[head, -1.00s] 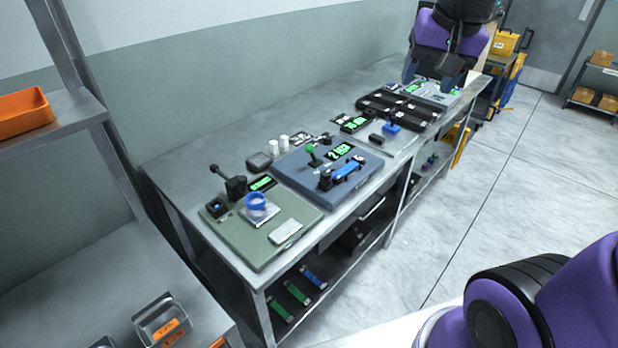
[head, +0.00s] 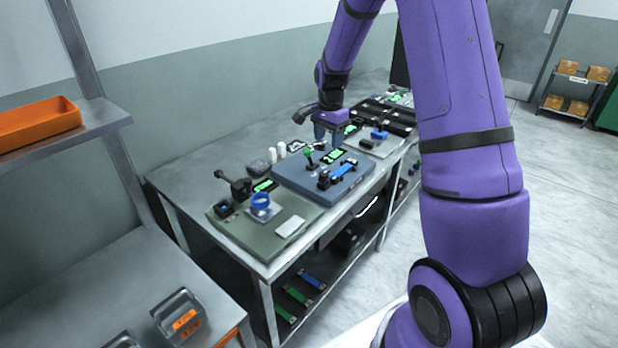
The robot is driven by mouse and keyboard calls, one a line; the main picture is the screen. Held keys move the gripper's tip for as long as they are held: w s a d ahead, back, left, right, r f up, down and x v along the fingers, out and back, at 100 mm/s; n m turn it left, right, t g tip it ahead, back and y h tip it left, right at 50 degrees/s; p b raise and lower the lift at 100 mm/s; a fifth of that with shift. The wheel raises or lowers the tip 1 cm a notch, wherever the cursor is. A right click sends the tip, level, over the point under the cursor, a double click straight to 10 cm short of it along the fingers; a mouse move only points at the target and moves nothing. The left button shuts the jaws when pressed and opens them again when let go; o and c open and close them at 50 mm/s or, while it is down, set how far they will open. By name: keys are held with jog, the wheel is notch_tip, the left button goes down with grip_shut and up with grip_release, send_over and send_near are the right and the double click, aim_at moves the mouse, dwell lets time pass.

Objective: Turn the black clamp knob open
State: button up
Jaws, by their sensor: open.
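My gripper (head: 328,137) hangs at the end of my purple arm, pointing down over the back part of the blue-grey fixture plate (head: 290,180). Its jaws are open, with nothing seen between them. Below it on the plate, a blue strip (head: 343,170) lies in black clamp parts (head: 324,180). A green-knobbed lever (head: 308,153) stands beside a lit green display (head: 333,156). A black knobbed lever (head: 236,186) stands on the green plate (head: 240,233) to the left, clear of my gripper. I cannot tell for sure which black part is the clamp knob.
White cylinders (head: 281,150) stand behind the blue-grey plate. Black trays (head: 385,113) lie farther back. An orange bin (head: 38,124) sits on the left shelf.

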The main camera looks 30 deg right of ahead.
aim_at(324, 173)
jog(key=f, duration=0.8)
jog(key=w+f, duration=0.1)
jog(key=f, duration=0.4)
jog(key=shift+a, duration=0.25)
jog(key=c, duration=0.9)
